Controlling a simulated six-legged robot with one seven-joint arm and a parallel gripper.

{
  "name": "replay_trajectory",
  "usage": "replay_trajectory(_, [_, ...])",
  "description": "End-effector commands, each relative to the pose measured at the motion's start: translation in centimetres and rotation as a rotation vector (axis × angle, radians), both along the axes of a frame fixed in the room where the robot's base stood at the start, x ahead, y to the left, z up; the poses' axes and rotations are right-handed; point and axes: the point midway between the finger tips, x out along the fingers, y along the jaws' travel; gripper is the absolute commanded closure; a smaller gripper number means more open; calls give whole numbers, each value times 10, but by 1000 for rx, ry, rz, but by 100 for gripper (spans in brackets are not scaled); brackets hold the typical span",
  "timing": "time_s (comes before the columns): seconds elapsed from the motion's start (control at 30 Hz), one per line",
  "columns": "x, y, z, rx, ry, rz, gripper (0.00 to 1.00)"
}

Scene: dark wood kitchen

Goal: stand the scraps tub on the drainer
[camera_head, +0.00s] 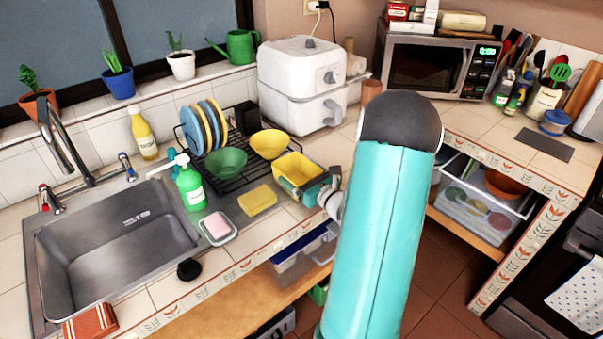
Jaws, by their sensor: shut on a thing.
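The scraps tub appears to be the yellow open rectangular tub (296,163) right of centre in the head view. My gripper (313,186) is shut on its near right side, and my arm comes in from the right. The drainer (226,178) is a black wire rack on the tiled counter. The tub is at the drainer's right end; I cannot tell whether its base touches the rack or is held above it. The tub's underside and part of its near wall are hidden.
The drainer holds upright plates (203,127), a green bowl (226,161) and a yellow bowl (269,143). A white air fryer (300,85) stands behind.

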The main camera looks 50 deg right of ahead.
Motion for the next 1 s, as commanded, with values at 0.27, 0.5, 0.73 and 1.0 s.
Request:
replay_trajectory(0.27, [-1, 1, -2, 0, -1, -1, 35])
replay_trajectory(0.5, [0, 1, -4, -1, 0, -2, 0])
replay_trajectory(0.73, [-1, 0, -1, -1, 0, -1, 0])
replay_trajectory(1.0, [-46, 4, -1, 0, 1, -4, 0])
